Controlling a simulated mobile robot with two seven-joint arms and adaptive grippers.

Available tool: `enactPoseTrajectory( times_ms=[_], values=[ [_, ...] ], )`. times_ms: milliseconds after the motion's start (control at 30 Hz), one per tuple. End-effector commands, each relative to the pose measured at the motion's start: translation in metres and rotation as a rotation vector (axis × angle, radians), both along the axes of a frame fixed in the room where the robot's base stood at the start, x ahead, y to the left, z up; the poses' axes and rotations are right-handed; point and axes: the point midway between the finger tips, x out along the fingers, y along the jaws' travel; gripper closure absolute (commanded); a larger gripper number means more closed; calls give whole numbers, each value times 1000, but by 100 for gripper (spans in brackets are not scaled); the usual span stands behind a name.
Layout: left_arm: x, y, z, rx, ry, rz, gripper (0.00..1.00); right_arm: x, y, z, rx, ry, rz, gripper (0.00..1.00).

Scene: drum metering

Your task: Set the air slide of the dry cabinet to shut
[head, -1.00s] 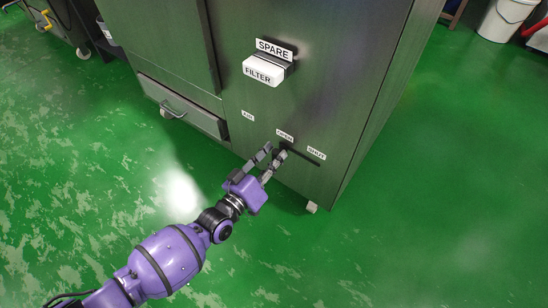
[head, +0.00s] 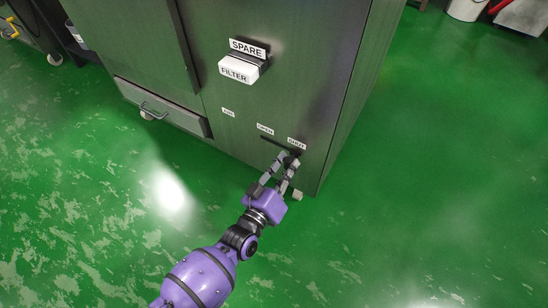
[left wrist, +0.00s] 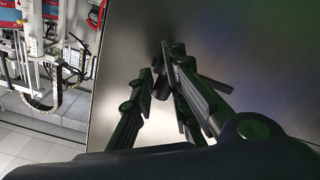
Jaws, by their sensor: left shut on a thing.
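The dry cabinet (head: 285,95) is a dark green-grey metal box. Low on its front are small labels: AIR, OPEN (head: 265,129) and SHUT (head: 296,143). A dark slot (head: 275,144) runs below OPEN and SHUT. My left gripper (head: 288,159) is at the slot's right end, just below SHUT, shut on the air slide's knob. The fingers mostly hide the knob in the head view. In the left wrist view a small dark piece, likely the knob (left wrist: 161,84), shows between the fingers against the panel. My right gripper is out of view.
A white box marked FILTER (head: 239,71) sticks out of the cabinet front under a SPARE label (head: 248,48). A drawer (head: 160,105) with a handle is at lower left. The green floor (head: 430,200) right of the cabinet is clear. A white bucket (head: 466,8) stands at the far right.

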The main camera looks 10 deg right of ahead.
Motion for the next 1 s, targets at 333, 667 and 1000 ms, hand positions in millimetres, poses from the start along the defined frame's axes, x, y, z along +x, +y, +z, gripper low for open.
enactPoseTrajectory(
  times_ms=[333,667,1000],
  values=[
    [0,-2,5,-8,-8,1,80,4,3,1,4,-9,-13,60],
    [0,-2,3,-4,-6,0,68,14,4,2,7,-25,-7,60],
    [-30,21,0,-2,-1,0,68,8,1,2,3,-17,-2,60]
  ],
)
